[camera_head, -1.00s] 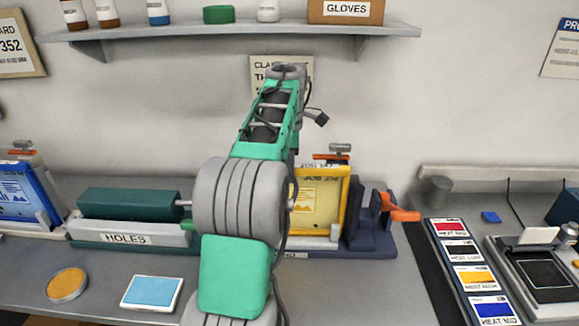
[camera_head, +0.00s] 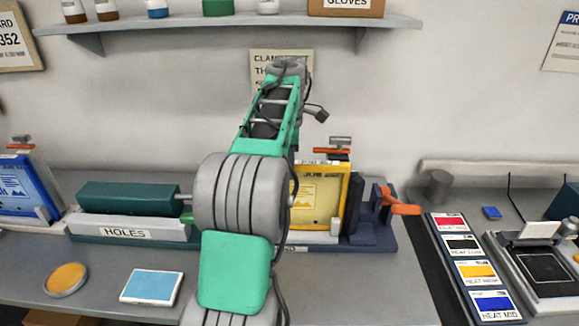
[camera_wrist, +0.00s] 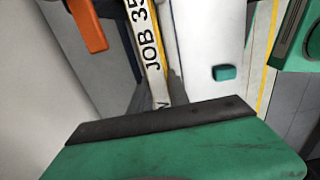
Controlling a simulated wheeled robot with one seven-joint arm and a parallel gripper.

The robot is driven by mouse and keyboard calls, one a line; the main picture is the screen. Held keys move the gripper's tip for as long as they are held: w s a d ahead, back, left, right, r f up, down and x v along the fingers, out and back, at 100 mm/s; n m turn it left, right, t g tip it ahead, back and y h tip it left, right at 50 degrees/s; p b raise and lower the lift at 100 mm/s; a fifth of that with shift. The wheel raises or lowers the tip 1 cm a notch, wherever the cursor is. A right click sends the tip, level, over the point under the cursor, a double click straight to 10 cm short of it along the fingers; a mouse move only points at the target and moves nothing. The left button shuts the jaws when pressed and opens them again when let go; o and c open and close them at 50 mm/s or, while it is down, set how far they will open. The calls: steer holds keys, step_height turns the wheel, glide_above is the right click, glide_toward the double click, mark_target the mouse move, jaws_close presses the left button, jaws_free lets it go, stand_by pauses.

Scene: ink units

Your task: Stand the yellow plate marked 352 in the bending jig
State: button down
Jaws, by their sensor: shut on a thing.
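The yellow plate (camera_head: 317,205) stands roughly upright right of my arm in the head view, its left part hidden by the arm. It has a white label strip on top. In the wrist view this strip (camera_wrist: 148,45) reads "JOB 35", the rest cut off, and runs to the dark edge of my gripper (camera_wrist: 165,122). My gripper is shut on the plate; the head view hides it behind the arm. The dark blue bending jig (camera_head: 372,238), with an orange handle, is at the plate's right and base. I cannot tell whether the plate is seated.
A teal punch marked HOLES (camera_head: 128,233) stands left of my arm. An orange clamp handle (camera_head: 330,152) is behind the plate's top. A blue plate (camera_head: 22,195) stands at far left. Ink cards (camera_head: 475,265) lie right.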

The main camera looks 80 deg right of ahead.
steer(key=c, duration=1.2)
jaws_free()
steer(key=shift+f, duration=0.1)
steer(key=shift+o, duration=0.2)
step_height(320, 180, up, 8)
steer(key=shift+f+p, duration=0.1)
steer(key=shift+p, duration=0.85)
step_height(320, 180, up, 5)
steer(key=p, duration=0.4)
steer(key=shift+p, duration=0.35)
